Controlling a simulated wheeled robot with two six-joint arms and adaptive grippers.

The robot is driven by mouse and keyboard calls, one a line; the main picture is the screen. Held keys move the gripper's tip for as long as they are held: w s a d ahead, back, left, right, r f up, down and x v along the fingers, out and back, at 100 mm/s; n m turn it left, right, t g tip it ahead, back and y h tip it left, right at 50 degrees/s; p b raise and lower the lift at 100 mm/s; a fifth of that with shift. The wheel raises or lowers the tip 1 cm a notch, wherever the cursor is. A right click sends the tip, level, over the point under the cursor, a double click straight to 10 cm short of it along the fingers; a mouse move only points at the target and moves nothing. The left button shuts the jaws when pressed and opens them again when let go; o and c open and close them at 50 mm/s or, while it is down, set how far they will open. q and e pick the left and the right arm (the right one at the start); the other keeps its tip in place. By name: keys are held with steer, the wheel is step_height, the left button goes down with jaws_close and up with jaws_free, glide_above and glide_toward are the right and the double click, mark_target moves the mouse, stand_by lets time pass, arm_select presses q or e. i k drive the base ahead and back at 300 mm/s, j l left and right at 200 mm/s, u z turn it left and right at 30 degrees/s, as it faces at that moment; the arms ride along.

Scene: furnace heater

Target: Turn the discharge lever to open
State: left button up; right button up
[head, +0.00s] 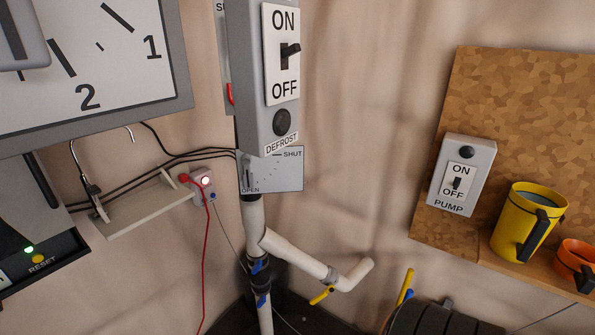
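A small grey plate (285,170) marked SHUT at its upper right and OPEN at its lower left sits behind the vertical white pipe, below the DEFROST switch box (265,75). A dark pointer-like piece shows near the OPEN mark. Blue fittings (260,270) sit on the vertical pipe below. No part is labelled as the discharge lever, so I cannot tell for sure which one it is. Neither of my grippers is in view.
A large clock-like dial (100,60) is at upper left, above a small shelf (135,208) and a red-lit socket (205,182). A PUMP switch (461,175) is on a cork-like board (530,110) at right. A yellow mug (527,222) and orange cup (577,262) stand beside it.

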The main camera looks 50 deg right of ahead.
mark_target(331, 288)
steer(key=z, duration=1.8)
